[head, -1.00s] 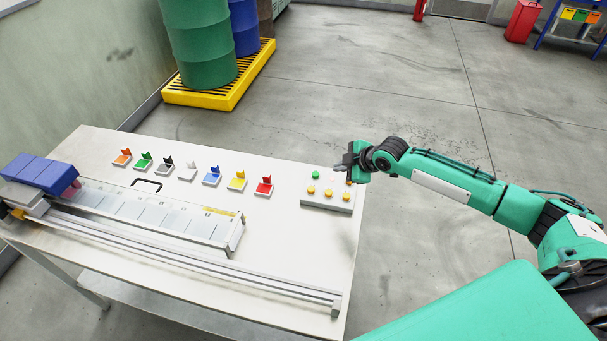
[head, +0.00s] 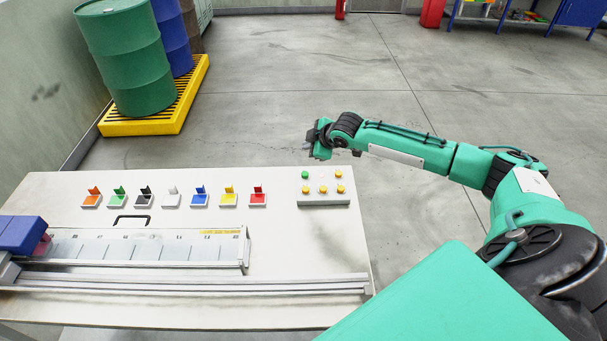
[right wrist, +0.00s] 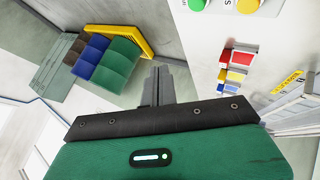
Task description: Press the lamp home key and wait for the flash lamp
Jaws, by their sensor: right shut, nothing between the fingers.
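The key box (head: 324,199) sits at the right end of the white table in the head view. It carries a green key (head: 305,175) and several yellow keys (head: 323,189). A pale spot beside the green key is too small to make out. My right gripper (head: 310,139) is shut and empty, above and behind the key box, apart from it. In the right wrist view its fingers (right wrist: 158,87) point away from the keys, which show at the top edge. The blue carriage (head: 20,235) stands at the left end of the rail. My left gripper is not in view.
A row of coloured flip tags (head: 200,200) stands on the table (head: 300,235), behind a scaled tray (head: 140,249) and a long rail (head: 200,285). Drums stand on a yellow pallet (head: 150,127) at the back left.

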